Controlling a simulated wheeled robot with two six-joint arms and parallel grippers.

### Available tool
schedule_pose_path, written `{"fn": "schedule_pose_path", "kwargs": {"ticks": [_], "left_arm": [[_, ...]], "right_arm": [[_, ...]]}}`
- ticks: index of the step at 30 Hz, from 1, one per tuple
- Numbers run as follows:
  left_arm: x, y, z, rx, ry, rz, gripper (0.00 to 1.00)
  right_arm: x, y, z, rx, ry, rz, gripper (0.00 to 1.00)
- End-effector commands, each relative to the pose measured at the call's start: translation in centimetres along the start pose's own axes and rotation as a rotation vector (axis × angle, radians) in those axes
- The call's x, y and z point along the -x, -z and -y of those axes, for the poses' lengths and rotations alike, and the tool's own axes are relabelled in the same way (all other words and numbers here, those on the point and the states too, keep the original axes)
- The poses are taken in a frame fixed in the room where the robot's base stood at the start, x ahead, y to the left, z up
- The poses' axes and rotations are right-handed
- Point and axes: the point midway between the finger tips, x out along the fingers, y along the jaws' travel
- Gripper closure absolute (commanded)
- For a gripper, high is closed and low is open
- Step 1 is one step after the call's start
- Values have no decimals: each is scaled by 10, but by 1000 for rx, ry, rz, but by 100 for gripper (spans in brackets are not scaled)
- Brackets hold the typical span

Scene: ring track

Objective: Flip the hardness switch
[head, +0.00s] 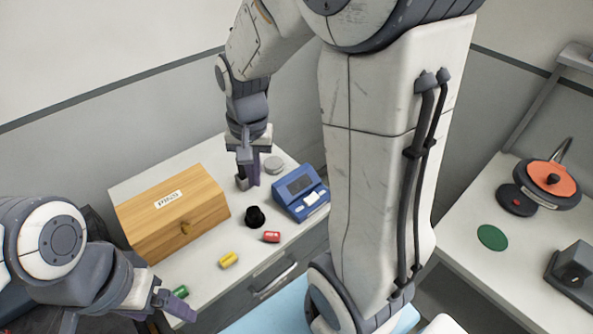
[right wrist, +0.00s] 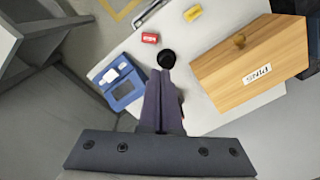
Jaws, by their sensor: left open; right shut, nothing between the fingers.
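A blue device (head: 300,192) with a dark screen and white parts on its front stands at the right of the white table; it looks like the hardness tester. It also shows left of the fingers in the right wrist view (right wrist: 122,82). I cannot make out which part is its switch. My right gripper (head: 248,182) is shut and empty, pointing down left of the device; in the right wrist view its fingertips (right wrist: 166,74) show near a black round piece (right wrist: 166,58). My left gripper (head: 170,306) is open at the table's front left, near a green piece (head: 181,291).
A wooden box labelled PINS (head: 172,216) stands at the table's left. A red piece (head: 271,236) and a yellow piece (head: 228,259) lie along the front. Another counter (head: 465,225) stands at right.

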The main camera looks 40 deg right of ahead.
Motion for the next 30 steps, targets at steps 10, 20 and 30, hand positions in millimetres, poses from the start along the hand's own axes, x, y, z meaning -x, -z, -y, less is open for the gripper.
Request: {"fn": "schedule_pose_path", "kwargs": {"ticks": [10,20,30], "left_arm": [[-8,0,1,0,0,0,16],[-9,0,1,0,0,0,16],[-8,0,1,0,0,0,16]], "right_arm": [[-30,99,-106,-684,-28,-8,100],[-37,115,-138,-841,-34,-12,100],[-42,114,-137,-838,-35,-9,100]]}}
